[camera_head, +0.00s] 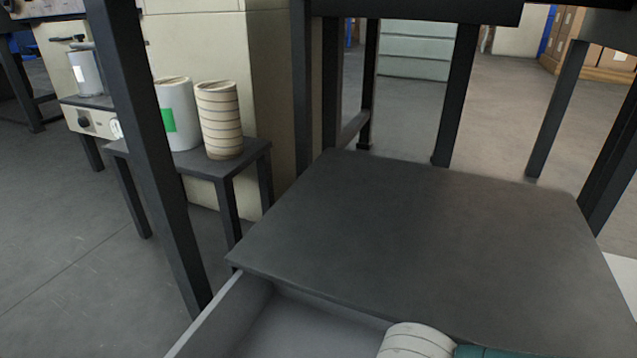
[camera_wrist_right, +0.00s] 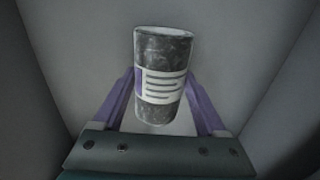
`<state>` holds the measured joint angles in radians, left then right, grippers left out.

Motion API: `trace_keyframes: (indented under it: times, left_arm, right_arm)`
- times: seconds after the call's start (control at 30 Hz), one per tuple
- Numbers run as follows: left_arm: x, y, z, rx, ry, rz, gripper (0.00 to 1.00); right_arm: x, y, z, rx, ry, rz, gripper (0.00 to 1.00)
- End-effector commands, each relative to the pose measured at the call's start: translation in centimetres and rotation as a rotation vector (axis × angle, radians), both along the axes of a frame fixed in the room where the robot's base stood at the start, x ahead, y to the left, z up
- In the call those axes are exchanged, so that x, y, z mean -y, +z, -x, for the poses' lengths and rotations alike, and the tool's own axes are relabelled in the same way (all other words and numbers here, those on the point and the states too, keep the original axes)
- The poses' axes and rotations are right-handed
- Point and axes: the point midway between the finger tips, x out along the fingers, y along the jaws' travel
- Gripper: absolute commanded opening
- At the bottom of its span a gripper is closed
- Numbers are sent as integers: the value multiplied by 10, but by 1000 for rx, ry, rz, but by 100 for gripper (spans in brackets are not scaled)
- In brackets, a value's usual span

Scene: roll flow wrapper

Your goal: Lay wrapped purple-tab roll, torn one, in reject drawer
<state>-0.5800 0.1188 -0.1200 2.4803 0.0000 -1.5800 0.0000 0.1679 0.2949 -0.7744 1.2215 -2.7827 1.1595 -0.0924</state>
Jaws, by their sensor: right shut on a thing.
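The roll (camera_wrist_right: 160,50) shows in the right wrist view, wrapped in dark mottled film. It has a white label with dark lines (camera_wrist_right: 164,86) and a purple tab (camera_wrist_right: 139,82) at the label's left edge. A tear cannot be made out. My right gripper (camera_wrist_right: 163,100) has its purple fingers on both sides of the roll and is shut on it. Grey walls surround them in this view. An open grey drawer (camera_head: 300,325) shows at the bottom of the head view, cut off by the frame. The roll is not visible there. My left gripper is not in view.
A dark table top (camera_head: 410,240) lies above and behind the drawer, bare. Dark posts (camera_head: 150,130) stand at its left and back. A small side table (camera_head: 258,150) at the left bears a white canister (camera_head: 180,115) and a ribbed cream stack (camera_head: 219,120).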

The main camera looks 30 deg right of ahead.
Motion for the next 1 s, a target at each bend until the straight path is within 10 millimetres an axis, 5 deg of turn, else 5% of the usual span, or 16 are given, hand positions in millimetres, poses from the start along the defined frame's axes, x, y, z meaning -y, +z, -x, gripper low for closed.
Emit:
trace_keyframes:
  times: [0.8, 0.83, 1.0]
  left_arm:
    - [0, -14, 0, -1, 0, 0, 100]
    - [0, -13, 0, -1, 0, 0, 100]
    - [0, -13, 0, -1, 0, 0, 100]
  right_arm:
    - [0, -15, 0, 1, 0, 1, 0]
    - [0, -14, 0, 1, 0, 1, 78]
    - [0, -14, 0, 1, 0, 1, 97]
